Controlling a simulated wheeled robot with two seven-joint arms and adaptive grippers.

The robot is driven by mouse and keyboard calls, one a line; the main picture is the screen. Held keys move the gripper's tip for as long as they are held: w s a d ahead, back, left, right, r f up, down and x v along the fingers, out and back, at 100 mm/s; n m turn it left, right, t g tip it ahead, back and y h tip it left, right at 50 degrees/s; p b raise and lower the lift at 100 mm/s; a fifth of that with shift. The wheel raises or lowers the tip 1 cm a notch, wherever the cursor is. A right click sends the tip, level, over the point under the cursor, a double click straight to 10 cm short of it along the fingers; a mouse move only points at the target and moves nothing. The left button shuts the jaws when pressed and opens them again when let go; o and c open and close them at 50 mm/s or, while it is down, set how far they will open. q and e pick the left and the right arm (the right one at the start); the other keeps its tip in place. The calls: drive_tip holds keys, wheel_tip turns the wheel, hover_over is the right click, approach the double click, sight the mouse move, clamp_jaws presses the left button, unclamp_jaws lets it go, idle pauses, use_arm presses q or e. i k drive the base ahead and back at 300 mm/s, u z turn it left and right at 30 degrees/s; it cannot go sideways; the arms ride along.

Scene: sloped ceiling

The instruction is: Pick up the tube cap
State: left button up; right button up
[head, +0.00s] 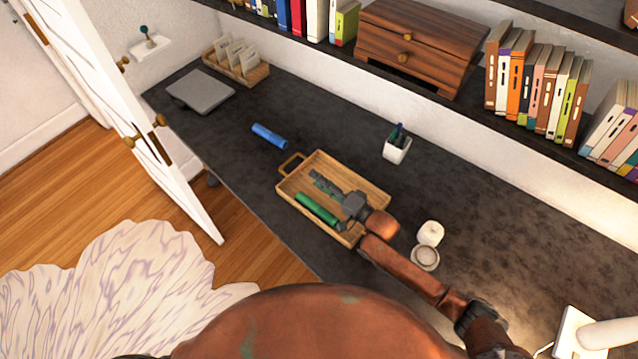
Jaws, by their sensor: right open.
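A green tube (317,208) lies in a wooden tray (283,186) on the dark desk. A blue cylinder (269,136) lies on the desk beyond the tray, apart from it. I cannot make out for sure which piece is the tube cap. My right gripper (322,182) is over the tray, beside the green tube, with its fingers pointing to the upper left. It is open, and I see nothing held in it. It hides part of the tray floor. My left gripper is not in view.
A white pen cup (397,149) stands behind the tray. A white candle-like jar (430,233) and a small round dish (425,257) are close to my right arm. A grey laptop (201,91) lies at the far left. The desk around the blue cylinder is clear.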

sight(431, 233)
drive_tip(key=k, duration=1.5)
